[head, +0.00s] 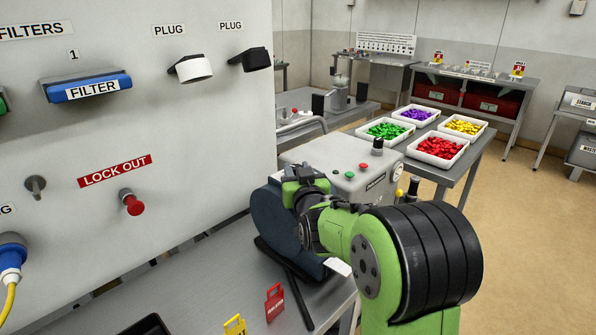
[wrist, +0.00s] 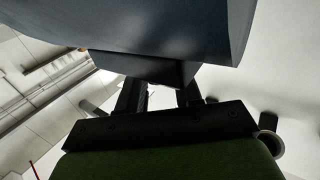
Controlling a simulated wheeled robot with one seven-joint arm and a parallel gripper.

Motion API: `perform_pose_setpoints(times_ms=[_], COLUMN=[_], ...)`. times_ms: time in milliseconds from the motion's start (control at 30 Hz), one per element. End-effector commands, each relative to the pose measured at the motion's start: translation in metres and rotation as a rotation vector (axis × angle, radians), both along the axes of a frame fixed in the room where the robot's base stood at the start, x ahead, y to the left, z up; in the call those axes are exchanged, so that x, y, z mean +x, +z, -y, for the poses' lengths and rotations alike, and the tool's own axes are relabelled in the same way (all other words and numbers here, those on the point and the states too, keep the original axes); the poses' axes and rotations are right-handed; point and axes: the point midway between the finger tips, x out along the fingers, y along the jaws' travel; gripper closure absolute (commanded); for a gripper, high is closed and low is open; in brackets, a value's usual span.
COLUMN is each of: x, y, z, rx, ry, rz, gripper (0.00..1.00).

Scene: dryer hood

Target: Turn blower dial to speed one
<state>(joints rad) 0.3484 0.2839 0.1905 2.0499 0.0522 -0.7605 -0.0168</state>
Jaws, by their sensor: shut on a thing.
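The blower is a dark blue, rounded housing (head: 273,225) on the grey bench in the head view. Its underside (wrist: 150,25) fills the top of the wrist view. A dark block, which looks like the blower dial (wrist: 145,68), sticks out from the housing. My gripper (wrist: 160,88) has its two black fingers up against this block and is shut on it. In the head view my green arm covers the gripper and the dial. No dial marks or pointer show, so I cannot tell its setting.
A white panel on the left carries a blue filter (head: 88,88), two plugs and a red lock-out knob (head: 132,204). Red (head: 274,302) and yellow (head: 236,325) tags are near the bench front. A grey machine (head: 345,175) and trays of coloured pieces stand behind my arm.

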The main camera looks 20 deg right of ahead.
Motion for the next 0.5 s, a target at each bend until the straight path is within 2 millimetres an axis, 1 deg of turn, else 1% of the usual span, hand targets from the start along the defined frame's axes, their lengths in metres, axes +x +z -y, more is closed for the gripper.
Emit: perform_pose_setpoints(times_ms=[300,333,400,500], x=[0.0002,0.0003,0.0003,0.0002], y=[0.0001,0.0,0.0,-0.0001], z=[-0.0004,-0.0004,-0.0003,-0.0002], rx=[0.0,0.0,0.0,0.0], ry=[0.0,0.0,0.0,0.0], rz=[0.0,0.0,0.0,0.0], gripper=[0.96,0.64,0.53,0.4])
